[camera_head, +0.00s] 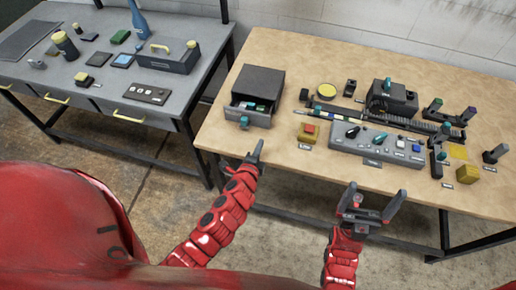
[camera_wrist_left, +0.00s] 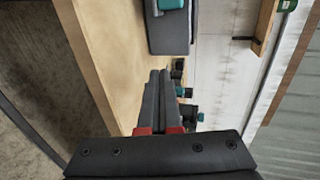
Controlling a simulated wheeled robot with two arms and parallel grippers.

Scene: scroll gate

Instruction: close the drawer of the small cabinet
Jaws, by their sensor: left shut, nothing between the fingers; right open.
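The small dark grey cabinet (camera_head: 260,80) stands at the left of the wooden table. My right gripper (camera_head: 372,206) is open and empty before the table's front edge.
A grey control panel (camera_head: 376,143), a red button on a yellow box (camera_head: 308,132) and a dark rail machine (camera_head: 392,98) stand right of the cabinet. A grey workbench (camera_head: 100,70) with tools is at the left. Bare wood lies before the drawer.

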